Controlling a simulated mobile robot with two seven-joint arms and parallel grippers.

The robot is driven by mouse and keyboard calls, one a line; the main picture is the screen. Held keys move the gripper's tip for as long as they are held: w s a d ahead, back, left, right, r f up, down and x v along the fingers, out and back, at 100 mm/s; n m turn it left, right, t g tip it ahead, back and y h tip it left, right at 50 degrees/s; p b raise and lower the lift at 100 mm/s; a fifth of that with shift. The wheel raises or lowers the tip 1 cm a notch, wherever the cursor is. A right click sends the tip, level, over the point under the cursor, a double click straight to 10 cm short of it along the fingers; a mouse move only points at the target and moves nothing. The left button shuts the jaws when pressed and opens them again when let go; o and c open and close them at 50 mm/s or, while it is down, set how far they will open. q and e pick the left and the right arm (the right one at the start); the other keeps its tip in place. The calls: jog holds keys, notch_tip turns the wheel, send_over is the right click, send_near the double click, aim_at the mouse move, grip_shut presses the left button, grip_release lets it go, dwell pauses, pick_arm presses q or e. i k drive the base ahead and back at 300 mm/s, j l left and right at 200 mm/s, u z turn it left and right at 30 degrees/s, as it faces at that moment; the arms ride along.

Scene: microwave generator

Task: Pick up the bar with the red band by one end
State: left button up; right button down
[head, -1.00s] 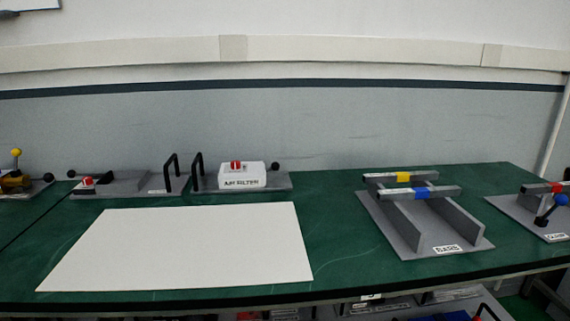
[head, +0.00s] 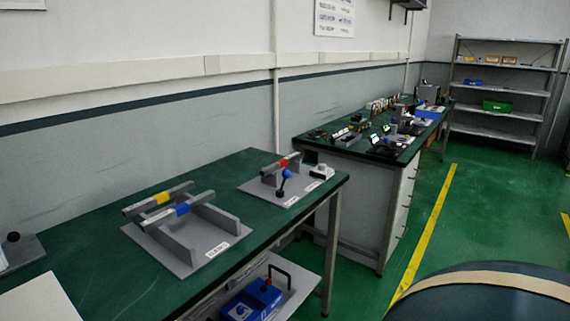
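The bar with the red band (head: 284,161) is a grey bar lying on a grey fixture (head: 294,186) near the right end of the green table. A lever with a blue ball (head: 286,173) stands in front of it, and a small white box sits to its right. Two other bars, one with a yellow band (head: 161,198) and one with a blue band (head: 183,210), lie across a grey rack (head: 204,249) to the left. Neither of my grippers shows in the head view.
The green table (head: 251,165) ends just right of the red-band fixture. A lower shelf holds a blue box (head: 254,298) with a black handle. A second cluttered bench (head: 345,149) stands beyond, with open green floor (head: 445,220) to the right. A dark rounded shape fills the lower right corner.

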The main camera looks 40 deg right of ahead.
aim_at(270, 169)
jog(key=z, duration=1.4)
jog(key=i+l+u, duration=0.15)
jog(key=l+u, duration=0.25)
jog(key=i+l+u, duration=0.15)
jog(key=u, duration=0.25)
jog(key=i+l+u, duration=0.1)
jog(key=l, duration=0.45)
jog(key=i+l, duration=0.1)
jog(key=l, duration=0.4)
jog(key=i+l+u, duration=0.15)
jog(key=l, duration=0.4)
jog(key=l+u, duration=0.1)
jog(key=l, duration=0.45)
